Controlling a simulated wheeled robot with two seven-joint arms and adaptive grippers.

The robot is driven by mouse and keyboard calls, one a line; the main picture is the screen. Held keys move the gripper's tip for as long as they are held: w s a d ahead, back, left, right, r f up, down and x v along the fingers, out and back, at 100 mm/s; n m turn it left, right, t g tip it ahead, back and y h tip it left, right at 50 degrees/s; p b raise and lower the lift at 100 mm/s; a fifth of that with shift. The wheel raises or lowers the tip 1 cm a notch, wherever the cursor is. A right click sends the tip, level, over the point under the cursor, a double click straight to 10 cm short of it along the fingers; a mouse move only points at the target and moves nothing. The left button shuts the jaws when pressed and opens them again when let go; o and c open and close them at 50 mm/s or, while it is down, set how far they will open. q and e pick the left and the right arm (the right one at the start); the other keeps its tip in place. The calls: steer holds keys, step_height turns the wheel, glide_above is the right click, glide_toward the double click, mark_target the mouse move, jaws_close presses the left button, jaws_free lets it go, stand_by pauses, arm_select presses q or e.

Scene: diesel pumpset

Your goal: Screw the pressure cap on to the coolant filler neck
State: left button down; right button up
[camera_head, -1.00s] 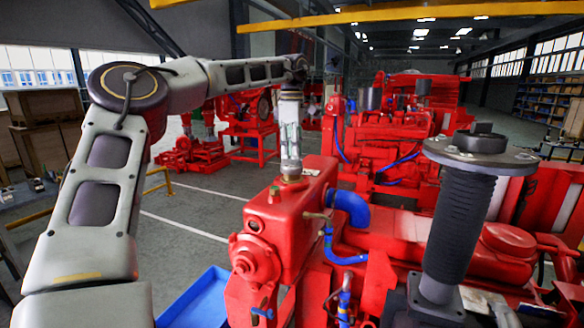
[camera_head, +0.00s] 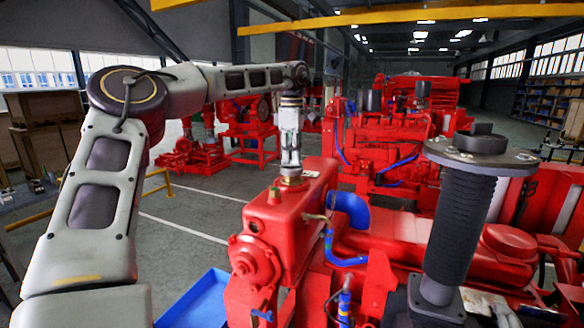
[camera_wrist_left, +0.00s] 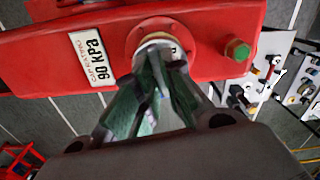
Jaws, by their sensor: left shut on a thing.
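My left gripper (camera_head: 290,165) reaches straight down from the left arm onto the top of the red header tank (camera_head: 312,198). Its fingers are shut on the metallic pressure cap (camera_head: 291,181), which sits at the coolant filler neck. In the left wrist view the fingers (camera_wrist_left: 160,66) close around the pale cap (camera_wrist_left: 150,46), in front of the round red collar of the filler neck (camera_wrist_left: 152,24). The fingers hide much of the cap, and I cannot tell how far it is seated. My right gripper is not in view.
A "90 kPa" plate (camera_wrist_left: 87,56) and a green hex plug (camera_wrist_left: 237,49) flank the neck on the tank. A black ribbed column (camera_head: 459,230) stands at the right. A blue tray (camera_head: 200,305) lies below left.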

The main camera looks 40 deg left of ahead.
arm_select(q)
steer(key=shift+r+m+p, duration=0.1)
steer(key=shift+m+p, duration=0.35)
steer(key=shift+m, duration=4.05)
steer(key=shift+m, duration=0.3)
steer(key=shift+m, duration=1.7)
